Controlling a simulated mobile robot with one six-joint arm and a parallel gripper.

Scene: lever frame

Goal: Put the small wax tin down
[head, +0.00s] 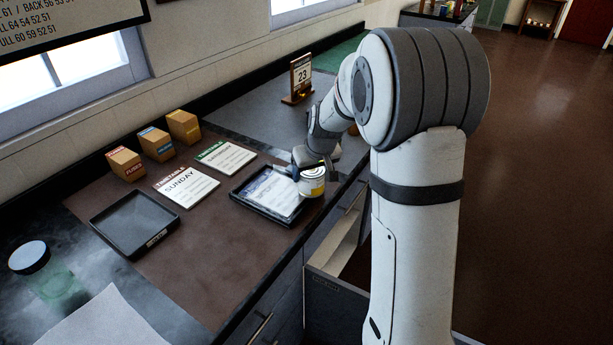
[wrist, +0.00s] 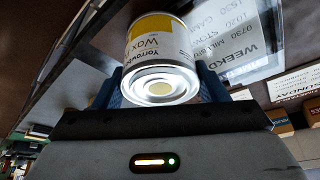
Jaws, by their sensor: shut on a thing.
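The small wax tin (head: 312,188) is white with a yellow band, and the word "Wax" shows on its label in the wrist view (wrist: 152,45). My gripper (head: 308,170) is shut on the tin, with a dark blue finger on either side of it in the wrist view (wrist: 160,88). In the head view the tin is at the right end of a dark tray (head: 247,206) that has a printed timetable card in it, near the counter's front edge. I cannot tell how high the tin is above the tray or counter.
An empty dark tray (head: 130,222) is on the counter at left. A calendar (head: 301,76) stands farther back. An open drawer (head: 340,285) juts out below the counter.

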